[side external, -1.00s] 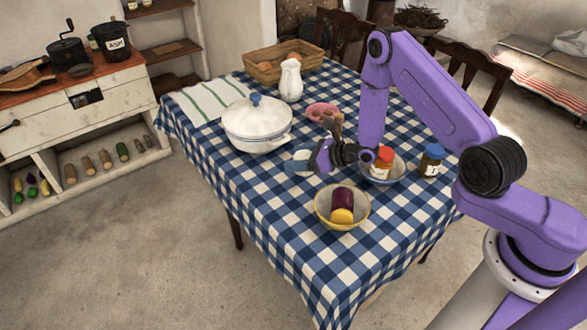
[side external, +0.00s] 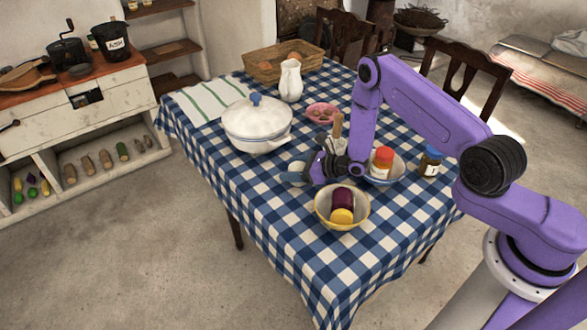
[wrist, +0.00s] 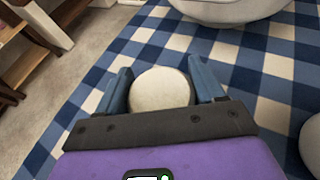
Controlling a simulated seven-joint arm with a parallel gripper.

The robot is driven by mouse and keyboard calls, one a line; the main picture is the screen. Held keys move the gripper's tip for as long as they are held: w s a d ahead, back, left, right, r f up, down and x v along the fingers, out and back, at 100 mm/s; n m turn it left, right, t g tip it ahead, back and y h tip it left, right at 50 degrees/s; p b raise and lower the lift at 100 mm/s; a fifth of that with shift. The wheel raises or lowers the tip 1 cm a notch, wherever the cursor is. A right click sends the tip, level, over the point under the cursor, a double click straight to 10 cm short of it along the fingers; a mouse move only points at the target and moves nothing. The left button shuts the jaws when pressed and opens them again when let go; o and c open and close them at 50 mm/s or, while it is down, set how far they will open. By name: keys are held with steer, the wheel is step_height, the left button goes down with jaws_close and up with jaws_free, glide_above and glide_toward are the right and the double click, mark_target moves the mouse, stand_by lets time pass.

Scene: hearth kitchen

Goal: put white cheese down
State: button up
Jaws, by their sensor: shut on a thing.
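The white cheese (wrist: 160,88) is a pale round piece between the two blue fingers of my gripper (wrist: 159,66) in the wrist view. My gripper is shut on it, one finger on each side. In the side external view, my gripper (side external: 294,175) is low over the blue checked tablecloth (side external: 262,190), between the white pot and the yellow-rimmed bowl. The cheese is mostly hidden by the fingers there. I cannot tell whether the cheese touches the cloth.
The lidded white pot (side external: 257,130) stands behind and left. A yellow-rimmed bowl (side external: 326,218) with a purple and a yellow item is in front. A dark jar (side external: 430,162) stands right. Bare cloth lies left of my gripper.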

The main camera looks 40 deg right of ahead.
steer(key=shift+f, duration=0.1)
steer(key=o, duration=1.2)
steer(key=shift+c, duration=0.2)
